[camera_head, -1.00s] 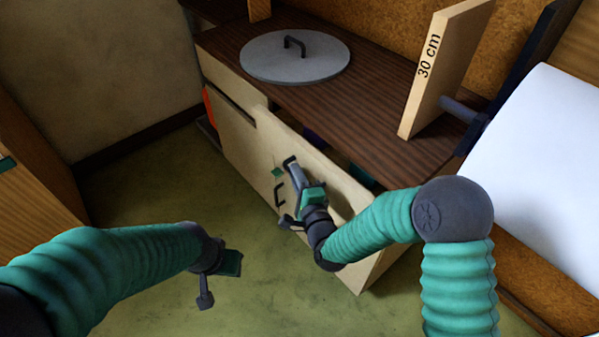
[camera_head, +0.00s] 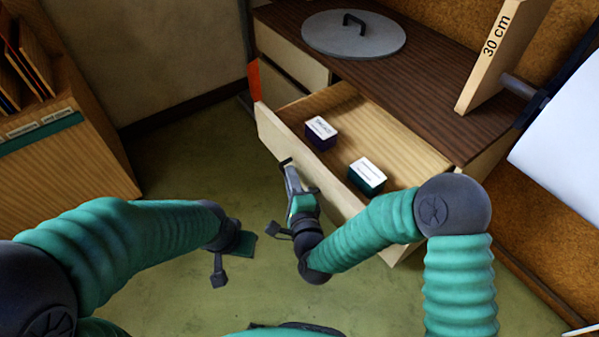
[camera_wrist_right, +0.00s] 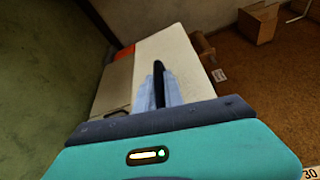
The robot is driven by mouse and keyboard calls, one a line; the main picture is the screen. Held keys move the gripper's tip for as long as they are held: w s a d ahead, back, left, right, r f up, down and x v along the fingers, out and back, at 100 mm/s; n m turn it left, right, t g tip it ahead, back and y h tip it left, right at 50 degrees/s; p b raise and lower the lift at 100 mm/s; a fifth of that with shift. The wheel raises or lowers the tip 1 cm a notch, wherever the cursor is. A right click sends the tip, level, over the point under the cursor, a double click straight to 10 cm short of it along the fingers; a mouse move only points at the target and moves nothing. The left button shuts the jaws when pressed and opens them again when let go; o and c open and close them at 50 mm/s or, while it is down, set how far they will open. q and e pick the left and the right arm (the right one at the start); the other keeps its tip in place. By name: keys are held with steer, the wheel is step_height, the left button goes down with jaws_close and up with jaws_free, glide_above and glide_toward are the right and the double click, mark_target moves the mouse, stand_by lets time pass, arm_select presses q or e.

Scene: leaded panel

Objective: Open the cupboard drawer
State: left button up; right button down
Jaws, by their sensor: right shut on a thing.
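The cupboard (camera_head: 420,90) has a dark wooden top, and its pale drawer (camera_head: 274,138) is pulled well out. The open interior shows in the head view. My right gripper (camera_head: 287,168) is at the drawer's front, shut on its dark handle. In the right wrist view the fingers (camera_wrist_right: 160,88) close around the dark handle (camera_wrist_right: 158,72), with the pale drawer front behind. My left gripper (camera_head: 232,250) hangs over the floor, apart from the drawer; its jaw opening is unclear.
A purple box (camera_head: 320,135) and a green box (camera_head: 367,175) with white labels sit in the drawer. A grey lid (camera_head: 353,35) and a board marked 30 cm (camera_head: 495,55) are on top. A wooden shelf unit (camera_head: 60,150) stands left. The green floor (camera_head: 190,150) between is clear.

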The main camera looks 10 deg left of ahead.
steer(key=shift+s+a+f, duration=0.3)
steer(key=shift+s, duration=0.1)
steer(key=c, duration=1.5)
jaws_free()
steer(key=shift+w, duration=0.1)
steer(key=shift+o, duration=0.2)
steer(key=shift+r, duration=0.1)
